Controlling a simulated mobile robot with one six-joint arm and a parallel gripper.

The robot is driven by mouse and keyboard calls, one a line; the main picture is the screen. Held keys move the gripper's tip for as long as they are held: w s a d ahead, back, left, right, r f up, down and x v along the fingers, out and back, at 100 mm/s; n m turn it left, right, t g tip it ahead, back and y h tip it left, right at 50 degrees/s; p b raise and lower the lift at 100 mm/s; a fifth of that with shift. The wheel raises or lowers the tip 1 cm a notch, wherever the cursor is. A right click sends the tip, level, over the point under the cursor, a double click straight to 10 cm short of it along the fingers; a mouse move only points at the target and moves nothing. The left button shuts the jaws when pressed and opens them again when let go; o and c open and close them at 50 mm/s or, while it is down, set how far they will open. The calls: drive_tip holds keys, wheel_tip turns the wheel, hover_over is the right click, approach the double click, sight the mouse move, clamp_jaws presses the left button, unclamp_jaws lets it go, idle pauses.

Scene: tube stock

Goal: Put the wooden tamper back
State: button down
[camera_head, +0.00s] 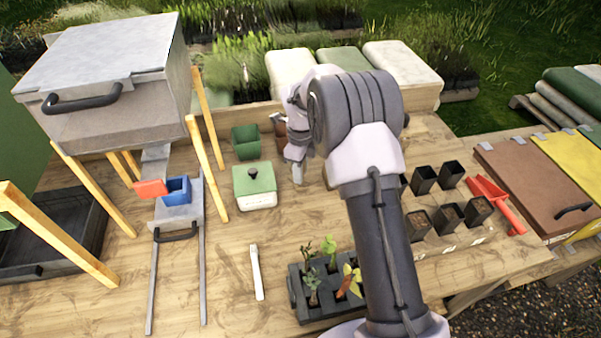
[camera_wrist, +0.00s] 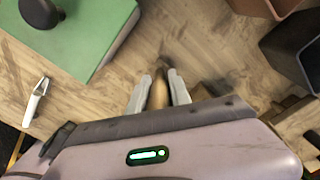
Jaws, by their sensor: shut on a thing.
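My gripper (camera_wrist: 158,85) is shut on the wooden tamper (camera_wrist: 158,95), a tan wooden piece that shows between the two grey fingers in the wrist view. The tamper's lower end is hard to make out against the table. In the head view my gripper (camera_head: 294,168) is over the wooden table, just right of the green-lidded box (camera_head: 254,186). The tamper cannot be made out there, and my arm hides much of the table behind it. I cannot tell whether the tamper touches the table.
A green pot (camera_head: 246,142) stands behind the box. A seedling tray (camera_head: 306,310) is in front, with a white strip (camera_head: 256,272) to its left. Black pots (camera_head: 424,178) and a red scoop (camera_head: 495,203) are right. A metal slide with a blue container (camera_head: 177,190) is left.

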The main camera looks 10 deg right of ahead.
drive_tip(key=shift+r, duration=0.1)
drive_tip(key=shift+f, duration=0.2)
drive_tip(key=c, duration=1.2)
unclamp_jaws()
drive_tip(key=shift+r, duration=0.1)
